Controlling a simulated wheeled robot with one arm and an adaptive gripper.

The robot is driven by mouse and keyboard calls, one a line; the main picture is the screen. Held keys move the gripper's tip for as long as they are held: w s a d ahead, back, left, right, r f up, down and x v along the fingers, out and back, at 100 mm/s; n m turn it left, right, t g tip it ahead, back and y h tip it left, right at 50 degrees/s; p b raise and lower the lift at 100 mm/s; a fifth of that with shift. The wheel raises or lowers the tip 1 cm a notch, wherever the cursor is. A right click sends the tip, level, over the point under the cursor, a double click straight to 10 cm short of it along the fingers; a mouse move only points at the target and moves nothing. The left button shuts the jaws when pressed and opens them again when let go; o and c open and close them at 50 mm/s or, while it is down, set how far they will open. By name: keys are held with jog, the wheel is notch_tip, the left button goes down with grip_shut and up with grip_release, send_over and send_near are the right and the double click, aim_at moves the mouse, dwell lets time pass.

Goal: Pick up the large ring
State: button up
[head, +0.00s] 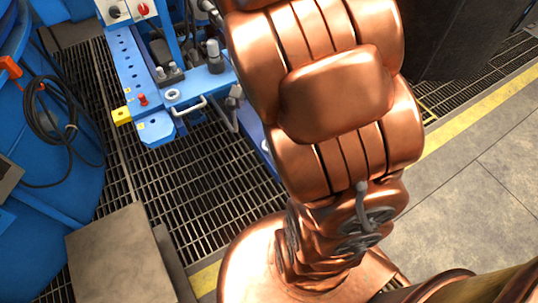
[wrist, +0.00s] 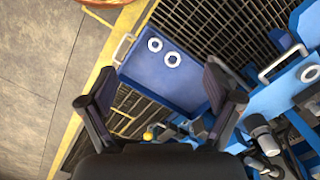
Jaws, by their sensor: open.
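Two pale rings lie close together on a blue tray (wrist: 190,92) in the wrist view. The lower right ring (wrist: 172,59) looks slightly larger than the upper left ring (wrist: 155,44). A third ring (wrist: 310,73) lies on the blue machine at the right; it also shows in the head view (head: 172,95). My gripper (wrist: 158,71) is open and empty, its fingers apart on either side of the tray's picture area, with the two rings ahead between them. In the head view my arm hides the gripper and nearly all of the tray.
The tray has a pale side handle (wrist: 122,49). The blue machine (head: 125,50) has a projecting handle (head: 188,108) and red and yellow fittings. Floor grating (head: 215,175) lies below. A grey box (head: 115,250) stands at lower left.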

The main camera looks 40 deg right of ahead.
jog(key=w+d+f+m+b, duration=0.2)
jog(key=w+d+f+b, duration=0.1)
jog(key=f, duration=0.3)
jog(key=w+d+f+m+b, duration=0.1)
jog(key=w+d+f+b, duration=0.2)
jog(key=f, duration=0.4)
jog(key=m+b, duration=0.5)
jog(key=b, duration=0.4)
send_near(269, 146)
jog(key=shift+s+f+t+y+b, duration=0.15)
jog(key=shift+f+t+b, duration=0.1)
jog(key=shift+f, duration=0.25)
jog(key=shift+s+f+t+y+b, duration=0.15)
jog(key=shift+f+t+b, duration=0.1)
jog(key=shift+f, duration=0.25)
notch_tip(269, 146, down, 5)
jog(key=shift+s+a+f+b, duration=0.1)
jog(key=shift+s+a+b, duration=0.05)
jog(key=shift+b, duration=1.1)
jog(key=shift+c, duration=0.3)
jog(key=c, duration=1.4)
